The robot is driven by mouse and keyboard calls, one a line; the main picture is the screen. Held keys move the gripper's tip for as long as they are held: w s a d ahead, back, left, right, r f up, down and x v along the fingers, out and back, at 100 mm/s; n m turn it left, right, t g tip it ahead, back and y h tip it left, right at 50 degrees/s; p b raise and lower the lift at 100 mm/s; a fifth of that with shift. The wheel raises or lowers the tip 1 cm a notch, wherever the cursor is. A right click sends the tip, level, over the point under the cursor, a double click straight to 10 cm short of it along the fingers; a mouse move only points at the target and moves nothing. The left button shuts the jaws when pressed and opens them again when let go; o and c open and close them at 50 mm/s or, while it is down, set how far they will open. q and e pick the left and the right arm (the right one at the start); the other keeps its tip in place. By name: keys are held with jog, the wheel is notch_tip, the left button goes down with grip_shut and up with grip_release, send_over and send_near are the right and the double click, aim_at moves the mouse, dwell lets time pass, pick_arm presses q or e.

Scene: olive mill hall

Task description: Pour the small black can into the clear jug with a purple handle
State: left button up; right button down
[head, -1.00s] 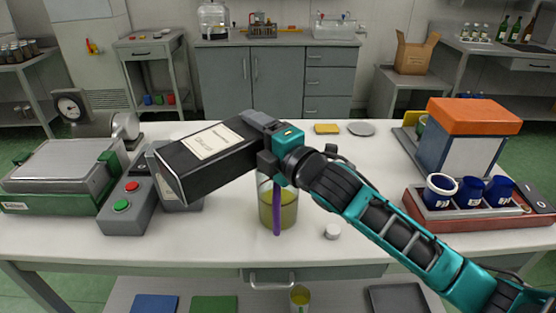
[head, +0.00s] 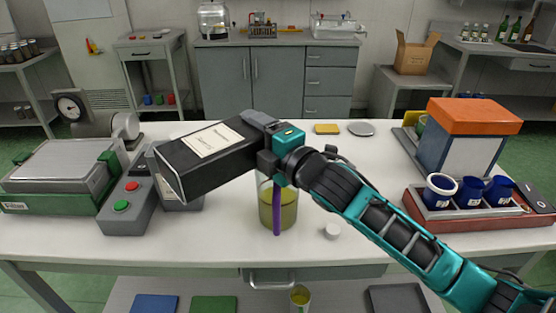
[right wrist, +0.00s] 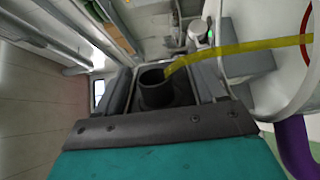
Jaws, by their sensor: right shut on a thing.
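The small black can (head: 207,165) has a pale label and lies tipped far over above the table, its base toward the left. My right gripper (head: 272,150) is shut on the can near its top end. The clear jug (head: 290,212) stands upright under the gripper, with yellow-green liquid inside and its purple handle (head: 277,205) facing me. In the right wrist view, a yellow stream runs from the can's black neck (right wrist: 157,92) toward the clear jug at the right, beside the purple handle (right wrist: 296,145). The gripper hides the jug's rim in the head view. My left gripper is not in view.
A white cap (head: 332,231) lies right of the jug. A control box with red and green buttons (head: 127,205) and a scale (head: 60,170) stand at the left. A red tray (head: 460,222) with blue cups and an orange-topped machine (head: 470,135) stand at the right.

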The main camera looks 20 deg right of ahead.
jog(key=shift+r+m, duration=0.15)
jog(key=shift+m, duration=0.15)
dwell(1.4)
dwell(0.6)
